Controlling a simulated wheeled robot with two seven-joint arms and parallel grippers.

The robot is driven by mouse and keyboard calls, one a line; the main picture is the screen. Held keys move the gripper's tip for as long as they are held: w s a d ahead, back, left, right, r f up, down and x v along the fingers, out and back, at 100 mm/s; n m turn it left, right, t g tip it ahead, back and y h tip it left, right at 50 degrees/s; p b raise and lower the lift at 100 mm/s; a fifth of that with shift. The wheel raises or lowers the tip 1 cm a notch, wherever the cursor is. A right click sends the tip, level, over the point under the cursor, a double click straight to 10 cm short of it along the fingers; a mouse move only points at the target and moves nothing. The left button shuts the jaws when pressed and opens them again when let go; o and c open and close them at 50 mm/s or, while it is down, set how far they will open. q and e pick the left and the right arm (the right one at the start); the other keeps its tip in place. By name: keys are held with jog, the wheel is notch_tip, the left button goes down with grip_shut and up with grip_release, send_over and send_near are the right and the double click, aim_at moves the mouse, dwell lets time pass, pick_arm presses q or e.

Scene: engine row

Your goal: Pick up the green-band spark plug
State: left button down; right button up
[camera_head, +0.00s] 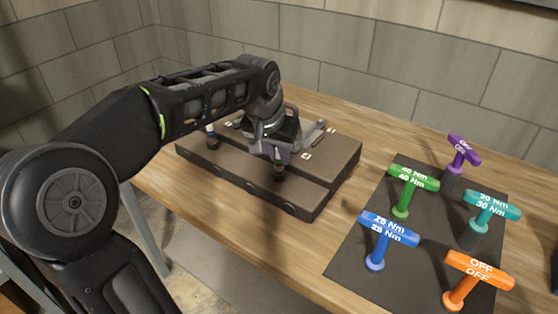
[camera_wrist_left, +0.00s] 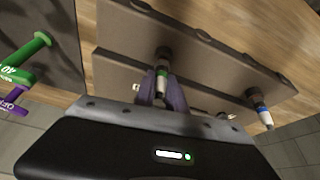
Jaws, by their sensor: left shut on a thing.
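The green-band spark plug (camera_wrist_left: 162,78) stands upright at the step of the grey-brown engine block (camera_head: 334,162). It also shows in the head view (camera_head: 278,166), below my left gripper (camera_head: 275,146). In the left wrist view the fingers of my left gripper (camera_wrist_left: 162,92) are shut around the plug, near its green band. Its dark lower end is at the block; I cannot tell whether it is seated or just clear.
A blue-band plug (camera_wrist_left: 260,105) stands on the block to one side, also in the head view (camera_head: 211,136). Several coloured torque T-handles, such as the blue one (camera_head: 388,232) and the orange one (camera_head: 478,276), stand on a dark mat (camera_head: 358,258). A tiled wall is behind.

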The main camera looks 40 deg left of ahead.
pick_arm(q)
notch_tip(320, 180, up, 10)
jog(key=shift+r, duration=0.1)
dwell(0.6)
jog(key=shift+f, duration=0.2)
dwell(0.4)
